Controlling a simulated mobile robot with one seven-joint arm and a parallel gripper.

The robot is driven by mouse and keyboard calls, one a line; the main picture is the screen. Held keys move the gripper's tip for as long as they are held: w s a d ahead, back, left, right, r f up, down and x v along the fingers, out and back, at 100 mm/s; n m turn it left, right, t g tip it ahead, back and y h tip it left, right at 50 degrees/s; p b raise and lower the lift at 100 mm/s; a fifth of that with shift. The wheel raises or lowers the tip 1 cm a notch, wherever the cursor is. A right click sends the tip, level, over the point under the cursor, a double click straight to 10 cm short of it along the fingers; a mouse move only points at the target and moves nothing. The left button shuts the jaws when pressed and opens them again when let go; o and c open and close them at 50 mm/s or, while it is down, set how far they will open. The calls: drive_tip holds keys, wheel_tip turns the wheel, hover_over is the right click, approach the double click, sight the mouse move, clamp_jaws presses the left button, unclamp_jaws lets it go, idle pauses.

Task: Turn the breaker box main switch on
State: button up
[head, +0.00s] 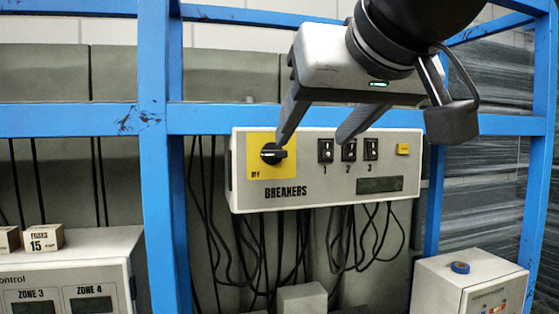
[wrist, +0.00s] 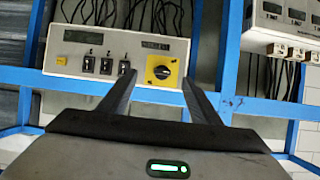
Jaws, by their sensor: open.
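The breaker box (head: 335,190) is a pale panel lettered BREAKERS, fixed to the blue frame. Its main switch (head: 272,153) is a black rotary knob on a yellow plate at the left end. The word OFF is at the plate's lower left; the knob's grip lies roughly level. My gripper (head: 314,139) is open and empty in front of the box. In the head view one fingertip is just above and right of the knob. In the upside-down wrist view the knob (wrist: 161,72) appears between the fingertips (wrist: 160,79), apparently untouched; the remaining gap is unclear.
Three small breaker switches (head: 348,150) sit right of the knob, with a small yellow button (head: 403,149) and a dark display (head: 380,185). Blue uprights and a rail (head: 215,119) surround the box. Black cables hang below. A zone control cabinet (head: 105,250) stands lower left.

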wheel_tip(320, 180, up, 3)
drive_tip(key=a, duration=0.1)
approach(274, 150)
drive_tip(key=shift+t+y, duration=0.4)
drive_tip(key=x, duration=0.3)
drive_tip(key=f+x, duration=0.1)
drive_tip(key=x, duration=0.2)
drive_tip(key=shift+f, duration=0.2)
drive_tip(key=c, duration=1)
